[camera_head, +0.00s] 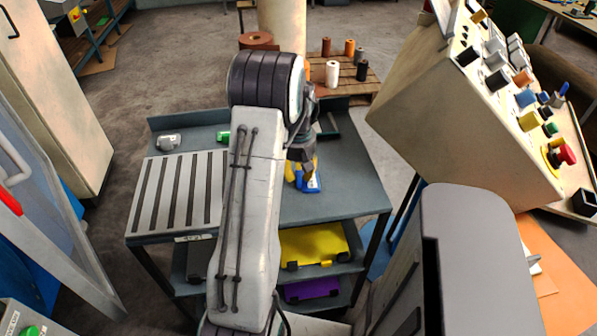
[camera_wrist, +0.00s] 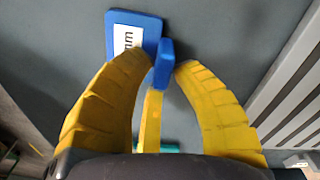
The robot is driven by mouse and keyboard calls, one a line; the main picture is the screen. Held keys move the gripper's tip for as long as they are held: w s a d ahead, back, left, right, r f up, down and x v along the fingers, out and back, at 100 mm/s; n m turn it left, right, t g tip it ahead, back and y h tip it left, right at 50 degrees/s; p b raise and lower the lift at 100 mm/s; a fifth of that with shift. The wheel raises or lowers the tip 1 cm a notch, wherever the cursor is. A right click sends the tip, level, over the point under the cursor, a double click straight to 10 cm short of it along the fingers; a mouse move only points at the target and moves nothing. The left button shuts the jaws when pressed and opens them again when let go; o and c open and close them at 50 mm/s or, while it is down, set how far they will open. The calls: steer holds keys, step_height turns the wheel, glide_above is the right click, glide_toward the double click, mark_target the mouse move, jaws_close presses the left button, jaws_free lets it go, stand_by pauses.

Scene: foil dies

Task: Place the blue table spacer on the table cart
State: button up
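The blue table spacer (camera_head: 312,184) is at the right part of the table cart's grey top (camera_head: 352,192), in front of my gripper (camera_head: 293,170). Whether it rests on the top or hangs just above it I cannot tell. In the wrist view the spacer (camera_wrist: 123,18) shows a flat blue plate with a white label reading "mm" and an upright blue tab.
A slotted light panel (camera_head: 180,190) covers the cart top's left part. A grey part (camera_head: 168,142) and a green piece (camera_head: 223,137) lie at the back. Yellow (camera_head: 313,245) and purple (camera_head: 312,289) items sit on lower shelves. A control console (camera_head: 470,110) stands at right.

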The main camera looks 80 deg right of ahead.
mark_target(298, 172)
steer(key=shift+o, duration=0.9)
steer(key=shift+r, duration=0.15)
step_height(298, 172, up, 12)
steer(key=b, duration=0.2)
steer(key=w+a+r+n+t, duration=0.1)
steer(key=w+a+r+n, duration=0.1)
steer(key=w+a, duration=0.85)
steer(key=w+a+r+n, duration=0.3)
steer(key=w+a, duration=0.7)
steer(key=a, duration=0.2)
steer(key=s+a+f+n+t, duration=0.1)
steer(key=s+a+f+n, duration=0.1)
steer(key=a, duration=0.9)
steer(key=s+a+f+n+t, duration=0.1)
steer(key=s+a+n, duration=0.1)
steer(key=a, duration=1)
steer(key=shift+s+f+y, duration=0.3)
steer(key=shift+s+f, duration=0.05)
steer(key=shift+s, duration=0.1)
